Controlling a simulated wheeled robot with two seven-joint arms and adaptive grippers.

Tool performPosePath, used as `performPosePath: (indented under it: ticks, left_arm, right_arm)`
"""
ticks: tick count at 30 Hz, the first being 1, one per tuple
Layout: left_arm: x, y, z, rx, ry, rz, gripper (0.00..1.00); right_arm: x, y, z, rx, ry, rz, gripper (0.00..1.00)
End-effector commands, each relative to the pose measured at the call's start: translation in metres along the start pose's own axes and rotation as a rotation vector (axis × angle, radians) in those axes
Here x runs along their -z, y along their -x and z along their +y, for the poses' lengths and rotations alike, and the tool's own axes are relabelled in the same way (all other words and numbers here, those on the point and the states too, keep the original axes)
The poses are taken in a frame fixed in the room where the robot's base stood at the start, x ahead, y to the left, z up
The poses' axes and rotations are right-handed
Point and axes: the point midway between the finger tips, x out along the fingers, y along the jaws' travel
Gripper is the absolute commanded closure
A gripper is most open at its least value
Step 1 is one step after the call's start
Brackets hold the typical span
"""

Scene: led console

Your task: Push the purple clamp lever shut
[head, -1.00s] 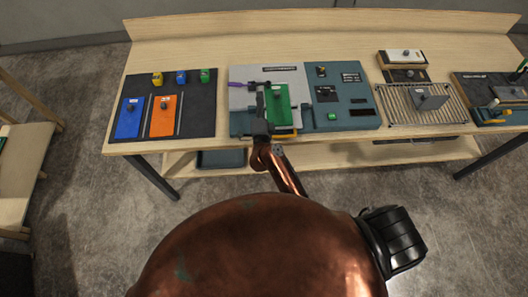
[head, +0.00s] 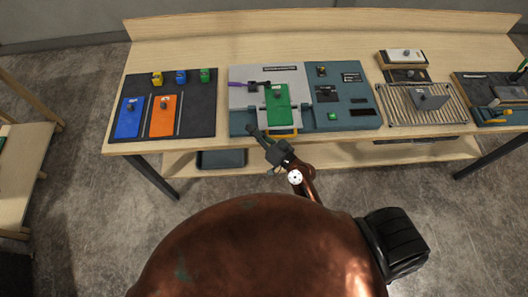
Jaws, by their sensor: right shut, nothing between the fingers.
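The purple clamp lever (head: 237,84) sits at the left of the console (head: 350,116), pointing left from a dark clamp (head: 259,86). The clamp's dark arm reaches right toward the top of a green plate (head: 278,104) on the light grey panel. My right gripper (head: 251,129) is shut and empty. It is at the console's front edge, in front of and below the lever in the picture, clear of it. I cannot tell whether its tips touch the console. My left gripper is out of view.
A dark mat (head: 200,121) with a blue plate (head: 130,116), an orange plate (head: 163,115) and small coloured blocks lies to the left. A wire rack (head: 398,112) with a grey block stands to the right. A yellow handle (head: 283,134) is at the console's front.

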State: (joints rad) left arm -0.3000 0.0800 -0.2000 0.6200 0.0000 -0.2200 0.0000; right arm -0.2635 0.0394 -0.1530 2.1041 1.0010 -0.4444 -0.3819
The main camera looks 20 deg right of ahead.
Motion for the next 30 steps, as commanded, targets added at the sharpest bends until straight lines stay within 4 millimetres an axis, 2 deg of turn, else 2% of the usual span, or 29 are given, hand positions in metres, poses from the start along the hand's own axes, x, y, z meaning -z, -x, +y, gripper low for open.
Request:
performPosePath:
  ticks: [9,15,21,30]
  left_arm:
    - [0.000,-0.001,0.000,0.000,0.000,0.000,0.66]
    - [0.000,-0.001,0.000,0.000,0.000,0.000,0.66]
    - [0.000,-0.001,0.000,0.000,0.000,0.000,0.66]
    - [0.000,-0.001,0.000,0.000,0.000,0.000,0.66]
  right_arm:
    - [-0.046,0.036,0.018,-0.051,0.095,-0.223,1.00]
    - [-0.065,0.056,0.030,-0.088,0.130,-0.324,1.00]
    - [-0.075,0.068,0.038,-0.113,0.147,-0.379,1.00]
    - [-0.076,0.070,0.039,-0.118,0.150,-0.390,1.00]
